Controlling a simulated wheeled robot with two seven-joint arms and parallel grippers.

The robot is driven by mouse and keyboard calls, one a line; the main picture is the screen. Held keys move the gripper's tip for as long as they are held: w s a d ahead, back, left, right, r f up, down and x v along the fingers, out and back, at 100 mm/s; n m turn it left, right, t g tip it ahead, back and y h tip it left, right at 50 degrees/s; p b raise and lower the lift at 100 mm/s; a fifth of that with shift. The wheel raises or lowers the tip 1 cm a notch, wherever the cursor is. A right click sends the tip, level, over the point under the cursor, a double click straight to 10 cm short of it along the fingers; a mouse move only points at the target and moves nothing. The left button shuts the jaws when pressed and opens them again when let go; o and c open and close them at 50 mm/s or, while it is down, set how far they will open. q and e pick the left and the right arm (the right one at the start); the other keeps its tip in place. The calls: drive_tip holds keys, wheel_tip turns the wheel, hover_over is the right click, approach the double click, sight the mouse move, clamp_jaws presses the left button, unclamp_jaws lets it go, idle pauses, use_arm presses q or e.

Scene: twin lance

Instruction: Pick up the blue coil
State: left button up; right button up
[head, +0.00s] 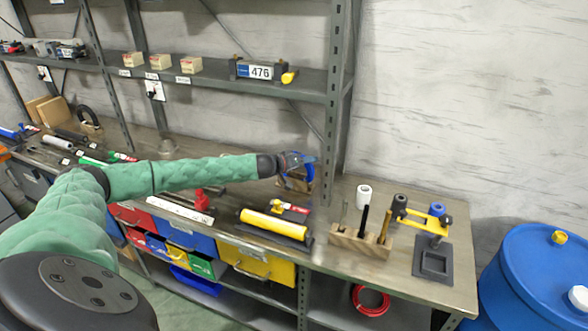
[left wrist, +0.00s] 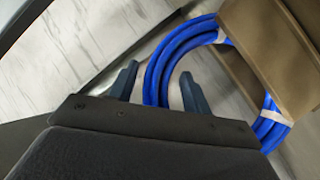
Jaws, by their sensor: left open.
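The blue coil (left wrist: 158,66) is a ring of several blue loops bound with pale bands. It leans against a brown wooden holder (left wrist: 240,75), which hides part of it. My left gripper (left wrist: 160,82) is open, and one side of the coil passes between its two fingers in the left wrist view. I cannot tell whether the fingers touch it. In the head view my left gripper (head: 302,160) reaches the coil (head: 309,173) at the back of the bench and partly covers it. My right gripper is not in view.
The workbench (head: 345,265) holds a yellow cylinder (head: 273,224) and a wooden block with upright tools (head: 360,242) in front and to the right. A shelf (head: 215,80) hangs above the arm, with a grey upright post (head: 334,110) close by. A red coil (head: 371,300) lies below.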

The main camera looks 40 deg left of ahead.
use_arm(q)
clamp_jaws()
